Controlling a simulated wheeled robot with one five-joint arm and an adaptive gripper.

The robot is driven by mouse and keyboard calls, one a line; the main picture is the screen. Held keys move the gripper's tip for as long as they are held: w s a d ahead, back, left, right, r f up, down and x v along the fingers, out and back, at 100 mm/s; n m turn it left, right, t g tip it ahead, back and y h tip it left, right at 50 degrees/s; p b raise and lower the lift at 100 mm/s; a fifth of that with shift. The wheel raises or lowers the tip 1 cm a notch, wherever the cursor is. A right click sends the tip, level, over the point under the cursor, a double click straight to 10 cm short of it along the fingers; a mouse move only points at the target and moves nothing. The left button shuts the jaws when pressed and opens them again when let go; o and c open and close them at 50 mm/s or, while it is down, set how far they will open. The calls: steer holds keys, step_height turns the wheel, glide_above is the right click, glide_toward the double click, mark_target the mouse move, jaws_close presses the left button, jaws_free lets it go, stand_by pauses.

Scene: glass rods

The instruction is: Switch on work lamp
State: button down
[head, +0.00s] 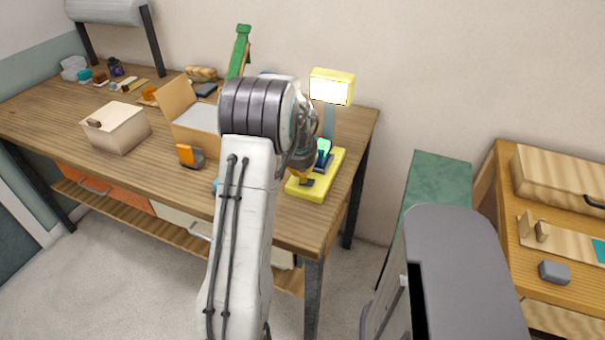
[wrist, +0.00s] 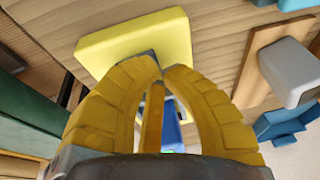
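The work lamp stands at the right end of the wooden bench in the head view. It has a yellow base (head: 336,165), a grey post (head: 329,122) and a yellow head (head: 332,87) with a bright, glowing face. A blue part with a lit green top (head: 323,146) sits on the base. My gripper (head: 306,180) points down over the base's front. In the wrist view my yellow fingers (wrist: 161,70) come together at a dark grey patch on the yellow base (wrist: 135,40). Nothing is seen held. Whether the tips touch the patch is unclear. A blue part (wrist: 172,125) shows between the fingers.
An orange-faced object (head: 186,155), an open box (head: 193,115) and a cream box (head: 115,128) are left of my arm on the bench. A green-topped unit (head: 437,178) and another wooden table (head: 550,240) stand to the right. Bare bench lies in front of the lamp.

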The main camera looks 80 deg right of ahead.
steer(key=shift+s+r, duration=0.15)
steer(key=shift+s, duration=0.05)
steer(key=shift+s+a+r, duration=0.15)
steer(key=shift+s+r, duration=0.1)
steer(key=shift+s, duration=0.2)
